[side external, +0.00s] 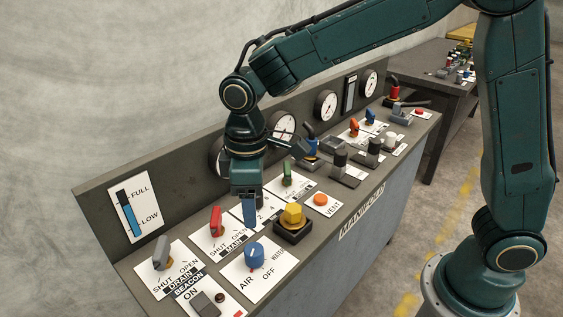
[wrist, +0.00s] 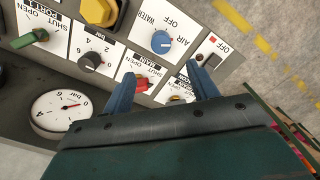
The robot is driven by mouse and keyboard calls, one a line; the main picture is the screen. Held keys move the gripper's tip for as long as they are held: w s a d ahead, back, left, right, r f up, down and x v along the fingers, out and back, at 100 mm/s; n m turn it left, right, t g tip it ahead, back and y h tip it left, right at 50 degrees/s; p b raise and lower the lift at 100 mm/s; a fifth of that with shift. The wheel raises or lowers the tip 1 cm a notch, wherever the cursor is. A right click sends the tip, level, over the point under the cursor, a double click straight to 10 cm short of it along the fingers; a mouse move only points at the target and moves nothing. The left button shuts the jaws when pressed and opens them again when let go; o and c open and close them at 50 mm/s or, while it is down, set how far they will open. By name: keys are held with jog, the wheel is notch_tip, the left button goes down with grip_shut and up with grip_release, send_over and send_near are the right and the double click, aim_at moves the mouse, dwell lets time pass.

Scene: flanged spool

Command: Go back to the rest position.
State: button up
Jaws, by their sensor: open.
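My gripper (side external: 250,222) hangs over the front panel, fingers pointing down, between the red MAIN handle (side external: 216,221) and the yellow hex knob (side external: 292,215). In the wrist view its two blue fingers (wrist: 163,86) are apart, with nothing held between them. The red handle (wrist: 143,84) shows between the fingers there, close to the left one; I cannot tell the height gap. The dark numbered dial (wrist: 89,61) lies left of the fingers in the wrist view. In the side view my gripper covers most of that dial's plate.
The blue AIR/WATER knob (side external: 254,255), grey DRAIN handle (side external: 162,252), green handle (side external: 287,173) and orange VENT button (side external: 320,199) stand around my gripper. Gauges (side external: 284,128) line the upright back panel behind it. Open floor lies in front of the bench.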

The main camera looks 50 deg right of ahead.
jog(key=s+d+r+m+t, duration=0.35)
jog(key=s+d+r, duration=0.35)
jog(key=d+r, duration=0.3)
jog(key=s+d+m+t, duration=0.2)
jog(key=s+d+m, duration=0.3)
jog(key=s+d, duration=0.3)
jog(key=shift+s+d, duration=0.25)
jog(key=shift+s, duration=2.05)
jog(key=shift+c, duration=0.2)
